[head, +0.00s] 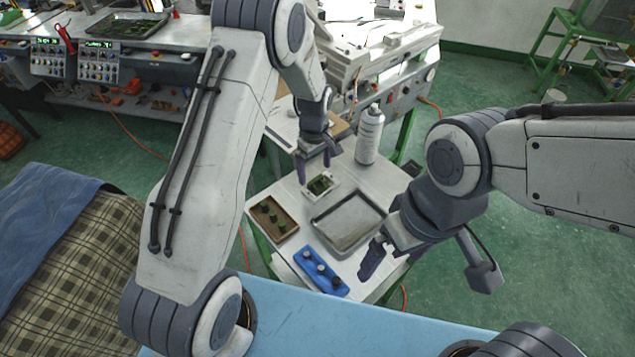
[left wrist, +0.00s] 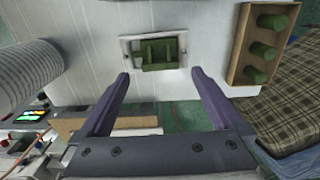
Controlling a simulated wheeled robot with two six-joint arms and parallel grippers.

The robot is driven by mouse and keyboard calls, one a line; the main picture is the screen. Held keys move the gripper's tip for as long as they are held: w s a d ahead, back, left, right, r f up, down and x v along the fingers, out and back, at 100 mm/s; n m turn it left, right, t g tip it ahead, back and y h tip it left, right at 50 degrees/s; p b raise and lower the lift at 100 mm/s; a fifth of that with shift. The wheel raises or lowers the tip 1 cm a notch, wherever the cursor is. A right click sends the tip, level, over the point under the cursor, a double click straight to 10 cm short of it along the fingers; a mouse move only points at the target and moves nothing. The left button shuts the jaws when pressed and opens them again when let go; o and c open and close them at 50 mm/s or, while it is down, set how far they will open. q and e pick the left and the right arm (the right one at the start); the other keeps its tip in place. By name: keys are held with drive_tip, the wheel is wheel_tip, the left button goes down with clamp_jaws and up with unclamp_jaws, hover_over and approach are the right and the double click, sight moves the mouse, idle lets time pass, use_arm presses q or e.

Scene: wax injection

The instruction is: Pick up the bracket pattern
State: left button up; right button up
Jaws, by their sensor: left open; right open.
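The bracket pattern (head: 320,184), a dark green piece with upright sides, sits in a small white open mould (head: 333,191) on the pale table. In the left wrist view the green bracket pattern (left wrist: 159,54) shows near the top middle, inside the white frame (left wrist: 127,52). My left gripper (head: 314,162) is open and empty, just above and behind the mould; in its wrist view its fingers (left wrist: 161,74) are apart, with the pattern beyond their tips. My right gripper (head: 391,258) is open and empty, over the table's right front, away from the pattern.
A brown tray (head: 286,231) with green cylinders lies left of the mould, a metal tray (head: 348,247) to its right. A blue holder (head: 309,272) with dark pieces is in front. A white ribbed bottle (head: 369,138) stands behind. A machine (head: 385,45) stands at the back.

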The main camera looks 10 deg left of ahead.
sight(315, 179)
use_arm(q)
drive_tip(key=shift+f+p, duration=0.55)
drive_tip(key=shift+f, duration=1.25)
drive_tip(key=c, duration=1.4)
drive_tip(key=shift+r, duration=0.15)
